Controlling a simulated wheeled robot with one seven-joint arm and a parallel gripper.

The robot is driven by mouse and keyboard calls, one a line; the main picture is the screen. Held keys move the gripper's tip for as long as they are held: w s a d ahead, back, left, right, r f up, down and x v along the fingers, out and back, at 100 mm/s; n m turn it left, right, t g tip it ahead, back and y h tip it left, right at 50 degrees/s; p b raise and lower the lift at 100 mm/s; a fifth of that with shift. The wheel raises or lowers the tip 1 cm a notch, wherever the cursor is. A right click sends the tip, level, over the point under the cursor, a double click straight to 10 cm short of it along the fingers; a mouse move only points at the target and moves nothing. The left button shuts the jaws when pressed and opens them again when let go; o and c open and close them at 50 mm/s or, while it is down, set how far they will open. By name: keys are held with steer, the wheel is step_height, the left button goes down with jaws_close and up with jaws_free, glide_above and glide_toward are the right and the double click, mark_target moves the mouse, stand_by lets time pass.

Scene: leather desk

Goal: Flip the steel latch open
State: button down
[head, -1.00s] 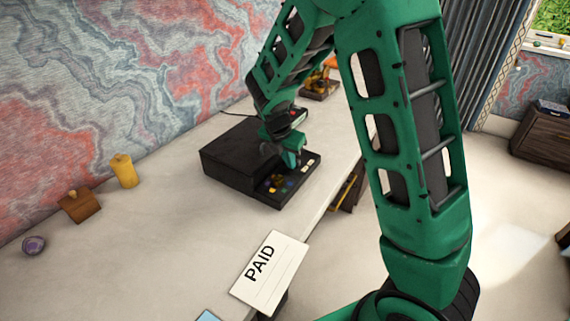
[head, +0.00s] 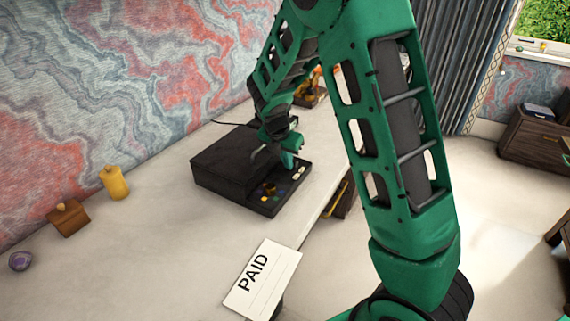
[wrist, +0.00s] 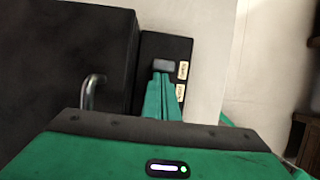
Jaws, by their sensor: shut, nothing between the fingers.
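A black box (head: 222,168) stands on the desk with a low dark panel (head: 262,203) along its front, carrying coloured buttons. In the wrist view a small grey metal block (wrist: 164,65) sits on this panel (wrist: 177,47), with two pale labels (wrist: 182,70) to its right. A bent steel bar (wrist: 92,90) stands out from the box's edge, left of my fingers. I cannot tell for sure which metal piece is the latch. My gripper (wrist: 163,78) is shut and empty, its tips at the block's near edge; contact is unclear. In the head view my gripper (head: 289,163) is over the panel's far end.
A PAID card (head: 262,280) is at the near desk edge. A yellow candle-like object (head: 115,183), a brown wooden block (head: 68,219) and a purple stone (head: 20,261) stand at left. An orange object (head: 312,90) is behind my arm. The pale desk between them is clear.

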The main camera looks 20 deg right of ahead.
steer(key=s+a, duration=0.2)
steer(key=a, duration=0.1)
steer(key=shift+s+a, duration=0.2)
steer(key=shift+a, duration=0.1)
steer(key=v, duration=0.9)
steer(key=shift+r, duration=0.45)
steer(key=shift+d, duration=0.15)
steer(key=s+d+r+m+g+y, duration=0.2)
steer(key=s+d+r+m, duration=0.1)
steer(key=s+d+m, duration=1.05)
steer(key=s+m+y, duration=0.1)
steer(key=s+m, duration=1.7)
steer(key=s, duration=0.3)
steer(key=shift+s+d+g+y, duration=0.3)
steer(key=shift+s+d+y, duration=0.05)
steer(key=shift+y, duration=0.05)
